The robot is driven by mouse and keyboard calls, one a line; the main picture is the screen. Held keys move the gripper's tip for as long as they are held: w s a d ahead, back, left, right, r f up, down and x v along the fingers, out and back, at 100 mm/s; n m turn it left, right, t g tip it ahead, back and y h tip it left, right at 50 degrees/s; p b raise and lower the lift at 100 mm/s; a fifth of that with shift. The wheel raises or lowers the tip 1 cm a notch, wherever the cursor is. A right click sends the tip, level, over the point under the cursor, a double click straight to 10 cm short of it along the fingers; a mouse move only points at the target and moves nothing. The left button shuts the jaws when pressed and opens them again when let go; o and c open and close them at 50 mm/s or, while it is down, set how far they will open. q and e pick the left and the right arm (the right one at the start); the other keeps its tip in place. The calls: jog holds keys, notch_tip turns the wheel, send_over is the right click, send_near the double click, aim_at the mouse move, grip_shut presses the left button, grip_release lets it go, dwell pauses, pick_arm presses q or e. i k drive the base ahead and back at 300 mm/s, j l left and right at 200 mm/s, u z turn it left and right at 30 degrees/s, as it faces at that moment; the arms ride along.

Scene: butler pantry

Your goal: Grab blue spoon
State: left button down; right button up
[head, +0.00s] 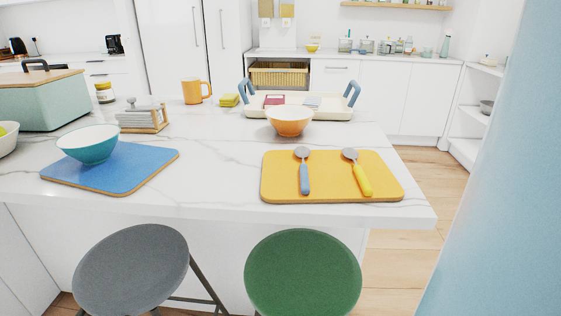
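The blue spoon (304,174) has a grey bowl and a blue handle. It lies on the yellow board (283,187) at the right part of the white counter, with its bowl toward the back and its handle toward the front edge. A yellow spoon (358,174) lies on the same board to its right, apart from it and slanted. Neither of my grippers shows in the head view.
An orange bowl (289,121) and a white tray with blue handles (335,113) stand behind the board. A blue mat (125,178) with a teal bowl (89,145) is at left. Grey (132,268) and green (302,272) stools stand in front. The counter between mat and board is clear.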

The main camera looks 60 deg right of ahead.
aim_at(302, 152)
jog(key=z, duration=1.95)
